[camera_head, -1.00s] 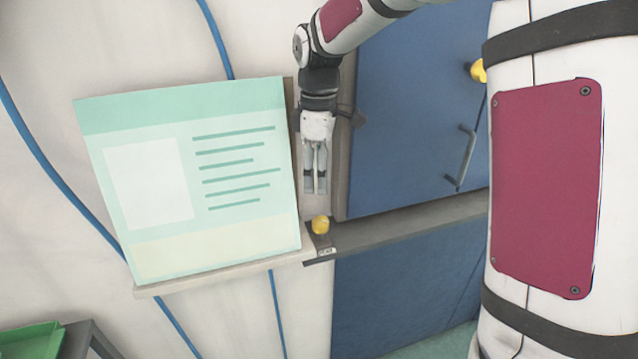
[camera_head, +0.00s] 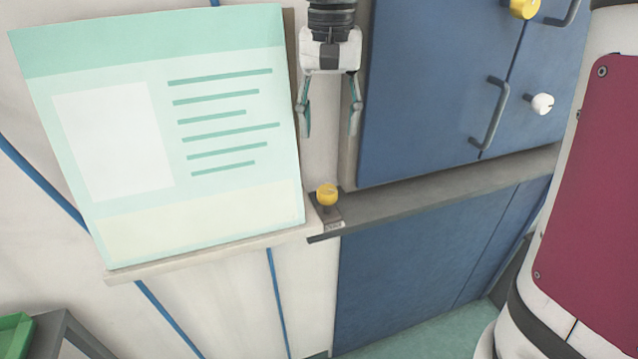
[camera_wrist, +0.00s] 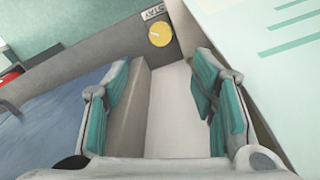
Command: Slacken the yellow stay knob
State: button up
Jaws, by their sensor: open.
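The yellow stay knob (camera_head: 327,194) stands on a small dark plate with a label at the end of the grey ledge, beside the lower right corner of the green-and-white board. In the wrist view the knob (camera_wrist: 160,33) shows from above as a yellow disc, beside a label reading "STAY" (camera_wrist: 153,11). My gripper (camera_head: 330,134) is open and empty, above the knob and apart from it, fingers pointing down. In the wrist view the gripper's teal-padded fingers (camera_wrist: 168,95) are spread wide, with the knob beyond their tips.
The board (camera_head: 160,130) rests on a pale shelf (camera_head: 215,254) at left. A blue cabinet (camera_head: 430,90) with a dark handle (camera_head: 490,115), another yellow knob (camera_head: 523,8) and a white knob (camera_head: 542,104) stands at right. A green tray (camera_head: 14,335) is at lower left.

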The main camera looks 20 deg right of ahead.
aim_at(328, 188)
jog(key=shift+m, duration=0.3)
notch_tip(328, 188, down, 14)
jog(key=shift+r, duration=0.1)
jog(key=shift+c, duration=0.4)
jog(key=c, duration=1.1)
